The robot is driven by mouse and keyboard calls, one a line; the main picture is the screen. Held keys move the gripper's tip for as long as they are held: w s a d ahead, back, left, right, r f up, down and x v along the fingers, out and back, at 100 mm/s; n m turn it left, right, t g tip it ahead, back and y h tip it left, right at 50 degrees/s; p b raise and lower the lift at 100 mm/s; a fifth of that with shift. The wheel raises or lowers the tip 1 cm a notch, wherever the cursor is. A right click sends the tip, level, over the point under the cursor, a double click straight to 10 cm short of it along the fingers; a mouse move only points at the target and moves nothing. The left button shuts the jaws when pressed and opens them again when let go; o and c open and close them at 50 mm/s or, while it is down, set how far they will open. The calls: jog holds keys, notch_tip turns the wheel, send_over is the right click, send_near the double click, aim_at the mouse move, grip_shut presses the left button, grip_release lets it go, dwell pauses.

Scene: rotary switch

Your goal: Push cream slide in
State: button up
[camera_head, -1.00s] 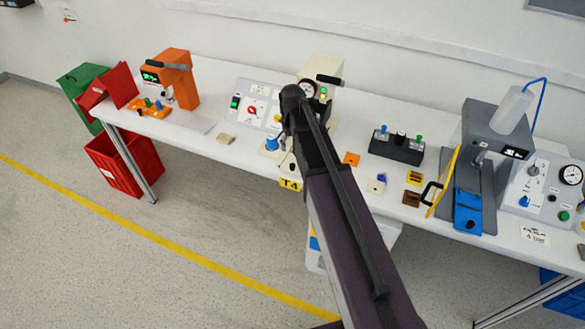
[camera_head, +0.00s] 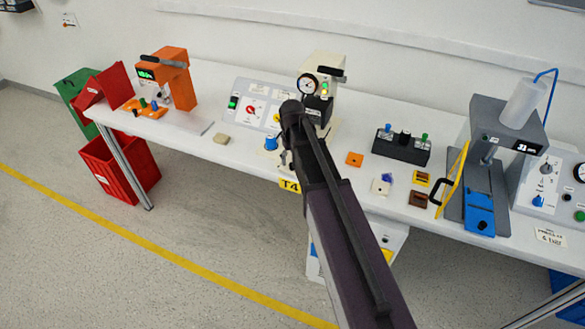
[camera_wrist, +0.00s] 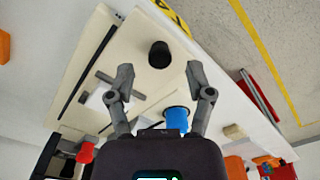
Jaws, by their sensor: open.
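The cream press (camera_head: 320,72), with a dial gauge and a black handle, stands at the back of the table. In the wrist view, a flat cream slide (camera_wrist: 135,50) with a round black knob (camera_wrist: 159,54) lies near the table edge. My gripper (camera_wrist: 159,68) is open and empty. The knob shows in the gap between its fingertips; whether they touch the slide I cannot tell. In the head view my arm hides the gripper and most of the slide.
A blue knob or cup (camera_wrist: 178,118) is close beside the right finger. A control panel (camera_head: 252,106) stands left of the cream press. A black button box (camera_head: 402,146) and small blocks lie to the right. A yellow T4 label (camera_head: 290,186) is on the table's front edge.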

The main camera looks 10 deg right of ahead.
jog(key=shift+f+b, duration=0.85)
jog(key=shift+f, duration=0.3)
